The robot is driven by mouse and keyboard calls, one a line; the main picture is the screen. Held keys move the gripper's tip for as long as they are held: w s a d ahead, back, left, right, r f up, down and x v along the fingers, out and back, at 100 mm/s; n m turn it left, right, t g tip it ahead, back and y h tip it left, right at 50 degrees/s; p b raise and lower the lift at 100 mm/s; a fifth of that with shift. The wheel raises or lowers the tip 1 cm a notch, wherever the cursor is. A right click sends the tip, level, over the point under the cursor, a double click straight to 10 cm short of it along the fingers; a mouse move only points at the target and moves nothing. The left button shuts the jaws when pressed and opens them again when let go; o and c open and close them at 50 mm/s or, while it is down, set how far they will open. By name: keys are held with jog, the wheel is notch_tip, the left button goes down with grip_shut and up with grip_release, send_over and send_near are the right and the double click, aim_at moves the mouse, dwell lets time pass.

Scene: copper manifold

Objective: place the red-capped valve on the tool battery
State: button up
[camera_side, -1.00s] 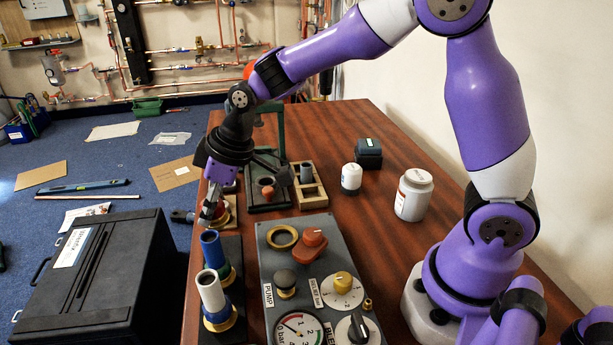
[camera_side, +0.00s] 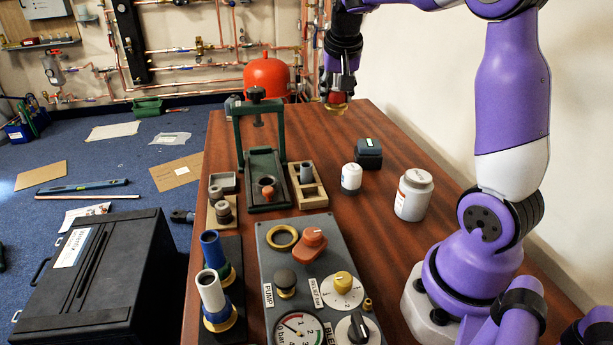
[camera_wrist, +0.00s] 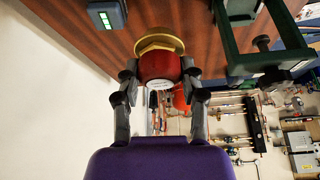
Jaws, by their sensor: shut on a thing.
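The red-capped valve (camera_side: 336,100) is held in my gripper (camera_side: 337,90), high above the far part of the table. The tool battery (camera_side: 368,154) is a dark block with a small green-lit display, standing on the table below and to the right of my gripper. It also shows at the upper left of the wrist view (camera_wrist: 106,14), apart from the valve.
A green press frame (camera_side: 262,190) stands left of the battery. A wooden holder (camera_side: 306,186), a white-capped bottle (camera_side: 351,178) and a white jar (camera_side: 413,195) are nearby. A control panel (camera_side: 318,285) lies in front. Table around the battery's right side is bare.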

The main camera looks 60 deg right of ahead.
jog(key=s+d+f, duration=0.1)
jog(key=d+f, duration=0.1)
jog(key=d, duration=0.2)
jog(key=s+d+f, duration=0.1)
jog(key=d+f, duration=0.1)
jog(key=d, duration=0.1)
jog(key=s+d+f, duration=0.2)
jog(key=d+f, duration=0.1)
jog(key=d, duration=0.1)
jog(key=shift+d, duration=0.3)
jog(key=shift+f, duration=1.9)
jog(key=shift+f, duration=0.15)
jog(key=o, duration=1.2)
